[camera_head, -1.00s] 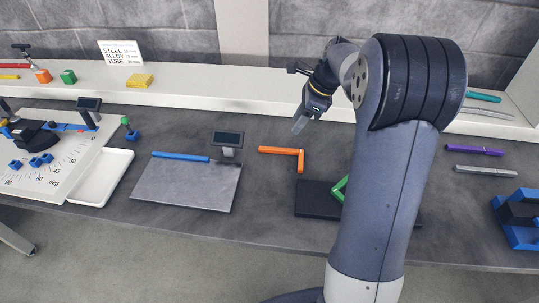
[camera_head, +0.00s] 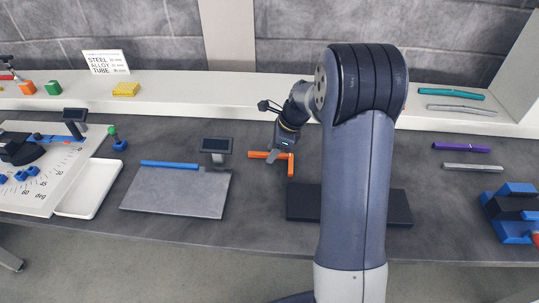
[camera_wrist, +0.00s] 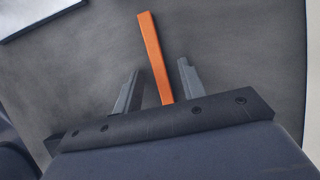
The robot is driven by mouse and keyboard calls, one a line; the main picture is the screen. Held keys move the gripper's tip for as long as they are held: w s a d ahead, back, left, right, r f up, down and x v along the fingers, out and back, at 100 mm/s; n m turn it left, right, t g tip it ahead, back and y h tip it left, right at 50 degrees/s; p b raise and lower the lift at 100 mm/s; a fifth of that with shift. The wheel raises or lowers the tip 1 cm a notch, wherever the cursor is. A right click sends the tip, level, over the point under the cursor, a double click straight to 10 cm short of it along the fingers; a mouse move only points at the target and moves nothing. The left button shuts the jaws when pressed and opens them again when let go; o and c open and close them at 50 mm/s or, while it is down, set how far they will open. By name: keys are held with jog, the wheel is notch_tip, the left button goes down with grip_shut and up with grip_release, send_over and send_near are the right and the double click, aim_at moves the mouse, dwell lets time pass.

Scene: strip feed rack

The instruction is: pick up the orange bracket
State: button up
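The orange bracket (camera_head: 291,165) is L-shaped and lies on the dark table between the grey plate and the black pad. My gripper (camera_head: 272,159) is at its long leg and hides part of it in the head view. In the wrist view, one orange leg (camera_wrist: 152,45) runs between the two fingers of my gripper (camera_wrist: 159,68). The fingers are apart, with a gap on both sides of the leg. The other leg does not show there. I cannot tell the exact height of the fingertips above the table.
A small dark display (camera_head: 216,145) stands left of the bracket, behind the grey plate (camera_head: 170,192) with a blue bar. The black pad (camera_head: 303,203) lies in front of the bracket, partly hidden by my arm. Purple (camera_head: 461,147) and grey (camera_head: 471,168) bars lie at right.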

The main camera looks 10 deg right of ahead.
jog(key=shift+c, duration=0.6)
grip_shut()
jog(key=shift+r, duration=0.15)
